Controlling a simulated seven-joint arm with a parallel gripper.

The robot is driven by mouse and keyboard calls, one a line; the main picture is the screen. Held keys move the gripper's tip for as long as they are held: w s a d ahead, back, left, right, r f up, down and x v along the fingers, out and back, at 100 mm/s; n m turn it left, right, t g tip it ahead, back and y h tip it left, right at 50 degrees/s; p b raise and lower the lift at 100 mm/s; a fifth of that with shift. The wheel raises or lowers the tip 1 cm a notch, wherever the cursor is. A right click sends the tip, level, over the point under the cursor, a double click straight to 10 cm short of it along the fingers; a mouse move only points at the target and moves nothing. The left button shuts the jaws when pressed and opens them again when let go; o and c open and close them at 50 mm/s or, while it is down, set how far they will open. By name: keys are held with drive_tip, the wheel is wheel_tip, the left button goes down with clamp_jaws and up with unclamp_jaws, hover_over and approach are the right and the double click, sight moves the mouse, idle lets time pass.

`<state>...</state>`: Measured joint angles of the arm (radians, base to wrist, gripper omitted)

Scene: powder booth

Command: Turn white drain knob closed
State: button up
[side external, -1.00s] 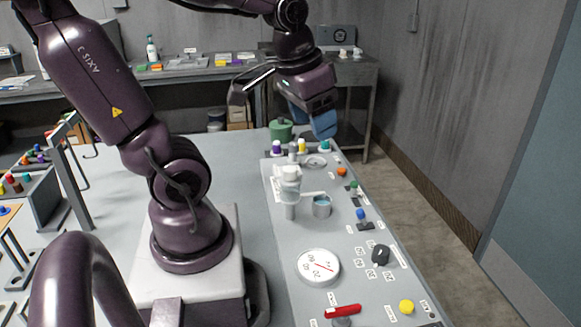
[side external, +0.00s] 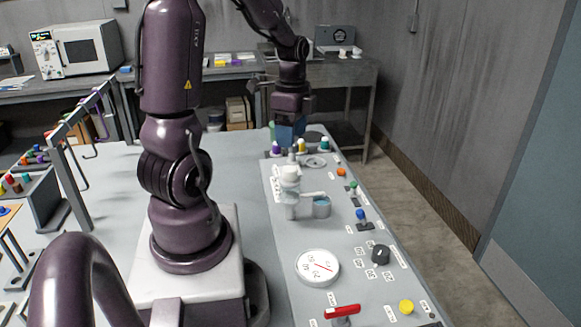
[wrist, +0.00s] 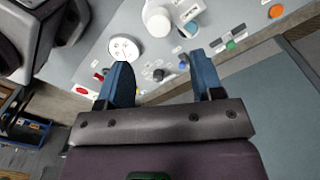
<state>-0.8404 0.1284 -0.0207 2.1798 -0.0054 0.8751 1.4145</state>
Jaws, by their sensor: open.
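In the side external view, a white round knob (side external: 289,174) tops a pale upright drain fitting. Its side spout reaches toward a small cup holding bluish liquid (side external: 321,207). A white round top, apparently this knob, shows near the wrist view's upper edge (wrist: 157,20). My gripper (side external: 290,138) points down with blue fingers, beyond the knob toward the panel's far end, apart from it. In the wrist view my gripper (wrist: 158,62) has its two blue fingers spread, with nothing held between them. The fingertips' exact height over the panel is hard to tell.
The panel carries a round white gauge (side external: 318,267), a red handle (side external: 343,311), a black knob (side external: 380,254), a yellow button (side external: 406,306) and a blue knob (side external: 361,214). Small coloured-capped items stand at its far end. A hook rack (side external: 75,165) stands left.

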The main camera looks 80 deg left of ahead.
sight(290, 169)
wheel_tip(290, 169, down, 9)
drive_tip(key=shift+s+d+r, duration=0.1)
drive_tip(key=shift+s+d, duration=0.05)
drive_tip(key=c, duration=0.9)
